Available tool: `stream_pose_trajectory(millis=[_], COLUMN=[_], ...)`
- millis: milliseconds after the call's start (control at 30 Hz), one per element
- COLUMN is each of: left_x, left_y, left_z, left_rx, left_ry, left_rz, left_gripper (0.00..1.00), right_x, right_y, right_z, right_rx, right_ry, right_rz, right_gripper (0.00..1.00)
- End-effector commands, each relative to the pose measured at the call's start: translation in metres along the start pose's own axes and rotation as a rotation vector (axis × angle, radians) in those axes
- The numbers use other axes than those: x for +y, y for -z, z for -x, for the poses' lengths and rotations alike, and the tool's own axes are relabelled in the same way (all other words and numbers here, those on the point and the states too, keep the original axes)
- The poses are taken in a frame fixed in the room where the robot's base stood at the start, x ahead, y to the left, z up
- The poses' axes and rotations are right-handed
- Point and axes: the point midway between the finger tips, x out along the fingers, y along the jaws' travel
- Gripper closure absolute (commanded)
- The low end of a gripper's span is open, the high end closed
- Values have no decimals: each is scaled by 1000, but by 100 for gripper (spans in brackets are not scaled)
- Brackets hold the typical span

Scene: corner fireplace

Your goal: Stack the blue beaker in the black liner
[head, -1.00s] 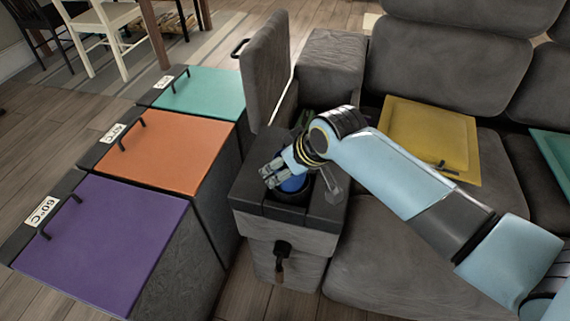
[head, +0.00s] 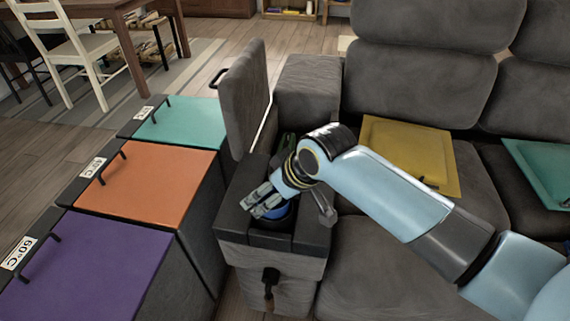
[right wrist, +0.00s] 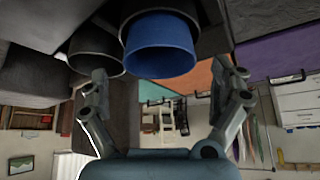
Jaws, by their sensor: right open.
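The blue beaker (head: 279,211) shows partly behind my right gripper's fingers, on the open sofa-arm compartment. In the right wrist view the blue beaker (right wrist: 160,50) is seen upside down, with its lower part inside a dark round vessel (right wrist: 128,28), which looks like the black liner. The liner's dark rim (head: 272,224) also shows in the head view. How deep the beaker sits is hidden. My right gripper (head: 262,205) is open, its fingers apart at the beaker; in the right wrist view the beaker lies beyond the open fingers (right wrist: 165,85). My left gripper is not in view.
Another dark cup (right wrist: 96,52) stands beside the beaker. The compartment's raised lid (head: 245,95) stands behind it. Purple (head: 90,265), orange (head: 155,180) and teal (head: 185,122) lidded bins line the left.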

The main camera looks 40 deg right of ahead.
Motion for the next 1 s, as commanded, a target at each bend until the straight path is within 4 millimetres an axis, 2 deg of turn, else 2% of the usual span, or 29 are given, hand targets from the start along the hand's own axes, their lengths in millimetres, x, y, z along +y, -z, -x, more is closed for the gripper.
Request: stream_pose_trajectory(millis=[33,200,400,600,1000], left_x=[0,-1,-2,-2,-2], left_y=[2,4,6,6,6], left_z=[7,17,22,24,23], left_rx=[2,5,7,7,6], left_ry=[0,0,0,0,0], left_rz=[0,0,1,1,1], left_gripper=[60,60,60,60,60], right_x=[0,1,0,0,0], right_y=[3,3,3,3,3], right_z=[16,56,87,95,95], right_rx=[3,5,7,6,7], right_ry=[-1,-1,-1,1,0], right_rz=[1,2,1,-2,-2], right_gripper=[0,0,0,0,0])
